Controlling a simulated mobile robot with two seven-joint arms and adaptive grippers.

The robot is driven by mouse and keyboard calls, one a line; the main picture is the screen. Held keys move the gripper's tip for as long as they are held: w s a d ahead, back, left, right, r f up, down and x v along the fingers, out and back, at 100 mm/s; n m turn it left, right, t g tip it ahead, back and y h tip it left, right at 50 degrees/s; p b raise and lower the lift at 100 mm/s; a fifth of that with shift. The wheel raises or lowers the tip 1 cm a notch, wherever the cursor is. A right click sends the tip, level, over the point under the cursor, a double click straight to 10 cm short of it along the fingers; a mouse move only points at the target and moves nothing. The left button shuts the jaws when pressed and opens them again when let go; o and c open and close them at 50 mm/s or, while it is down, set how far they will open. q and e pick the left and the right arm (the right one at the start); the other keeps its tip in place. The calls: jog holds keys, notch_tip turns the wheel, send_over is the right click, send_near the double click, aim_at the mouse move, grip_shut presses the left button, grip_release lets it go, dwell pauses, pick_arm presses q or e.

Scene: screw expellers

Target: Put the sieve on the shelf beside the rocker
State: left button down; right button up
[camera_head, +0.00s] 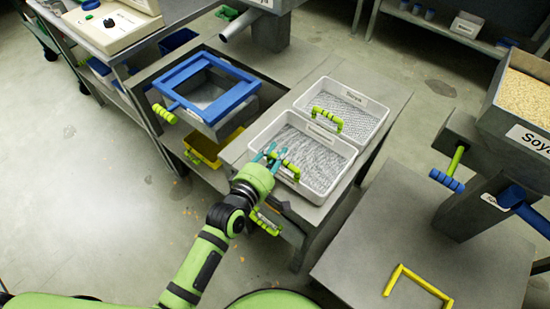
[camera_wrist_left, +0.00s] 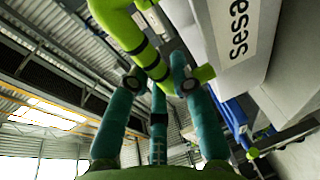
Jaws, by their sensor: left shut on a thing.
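Two white, mesh-bottomed sieves sit side by side on a grey shelf top (camera_head: 385,89). The nearer sieve (camera_head: 320,163) has a yellow-green handle and a label too small to read surely in the head view. My left gripper (camera_head: 277,158) has its teal fingers shut on that handle at the front left edge. In the left wrist view, the fingers (camera_wrist_left: 160,75) close around the yellow-green handle, beside a labelled white wall (camera_wrist_left: 240,40). The farther sieve (camera_head: 350,107) has its own handle. A blue-framed unit (camera_head: 238,92), apparently the rocker, stands left of them. My right gripper is not in view.
A yellow tray (camera_head: 209,150) sits below the blue frame. At right stands a grey hopper (camera_head: 500,125) of pale grain above a grey table (camera_head: 420,245) with a yellow handle. Open floor (camera_head: 90,190) lies at left.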

pick_arm(q)
jog(key=c, duration=1.1)
grip_release()
jog(key=shift+s, duration=0.1)
jog(key=v, duration=1.2)
jog(key=s+a+f+m+g+y, duration=0.1)
jog(key=s+a+f+m+g, duration=0.1)
jog(key=f, duration=0.7)
jog(key=s+a+f+m+g+y, duration=0.2)
jog(key=s+a+f+m, duration=0.1)
jog(key=f, duration=0.7)
jog(key=s+a+f+m+g+y, duration=0.1)
jog(key=s+a+f+m+g, duration=0.1)
jog(key=f, duration=0.7)
jog(key=s+a+f+m+g+y, duration=0.1)
jog(key=s+a+f+m+g, duration=0.2)
jog(key=s+f, duration=0.5)
jog(key=s+a+f+m+g+y, duration=0.1)
jog(key=s+a+f+m+g, duration=0.3)
jog(key=s, duration=1.2)
notch_tip(320, 180, down, 4)
jog(key=shift+a+f+m+g+y, duration=0.1)
jog(key=shift+a+m+g+y, duration=0.2)
jog(key=shift+a+m+y, duration=0.25)
jog(key=shift+s+d, duration=0.1)
